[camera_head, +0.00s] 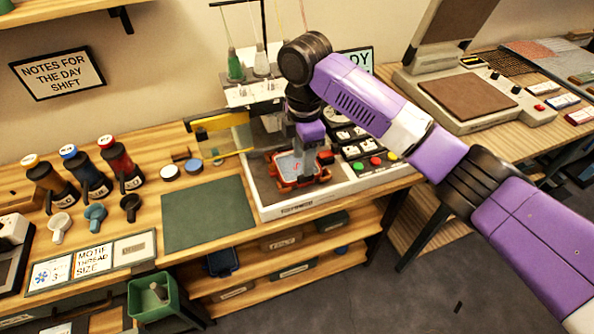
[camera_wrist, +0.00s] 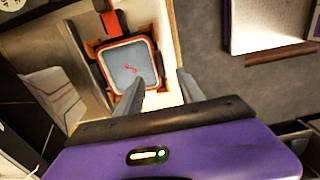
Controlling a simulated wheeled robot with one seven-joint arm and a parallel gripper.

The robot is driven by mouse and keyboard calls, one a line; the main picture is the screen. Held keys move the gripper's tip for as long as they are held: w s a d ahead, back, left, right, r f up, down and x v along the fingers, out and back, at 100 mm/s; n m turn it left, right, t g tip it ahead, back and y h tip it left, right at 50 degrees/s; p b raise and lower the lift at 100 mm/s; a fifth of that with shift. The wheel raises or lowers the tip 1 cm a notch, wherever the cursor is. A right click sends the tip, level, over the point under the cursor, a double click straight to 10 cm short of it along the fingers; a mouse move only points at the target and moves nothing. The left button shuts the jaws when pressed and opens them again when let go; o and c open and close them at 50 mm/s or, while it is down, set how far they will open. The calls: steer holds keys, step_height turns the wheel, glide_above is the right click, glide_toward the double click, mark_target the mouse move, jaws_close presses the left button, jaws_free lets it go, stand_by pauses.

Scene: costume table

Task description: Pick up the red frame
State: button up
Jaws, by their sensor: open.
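In the wrist view the red frame (camera_wrist: 98,45) surrounds a pale-rimmed square of blue-grey cloth (camera_wrist: 125,60) with a small red stitched mark. My gripper (camera_wrist: 160,78) is open, with nothing seen between its fingers. In the wrist view its left finger overlaps the frame's lower right corner, and its right finger lies to the right, beyond the frame. I cannot tell whether either finger touches the frame. My gripper and wrist hide part of the frame in the head view.
The embroidery machine (camera_head: 300,208) has thread spools behind and a button panel (camera_head: 368,160) at right. A yellow translucent panel (camera_head: 222,138) stands left of the frame. A green mat (camera_head: 207,219) lies bare at left. Several bottles and cups stand farther left.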

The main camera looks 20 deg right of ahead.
mark_target(294, 165)
steer(key=shift+w+d+f+p, duration=0.1)
steer(key=shift+f+p, duration=0.2)
steer(key=shift+f, duration=1.5)
steer(key=shift+d+f+p, duration=0.1)
steer(key=shift+f+p, duration=0.2)
steer(key=shift+f, duration=1.45)
jaws_close()
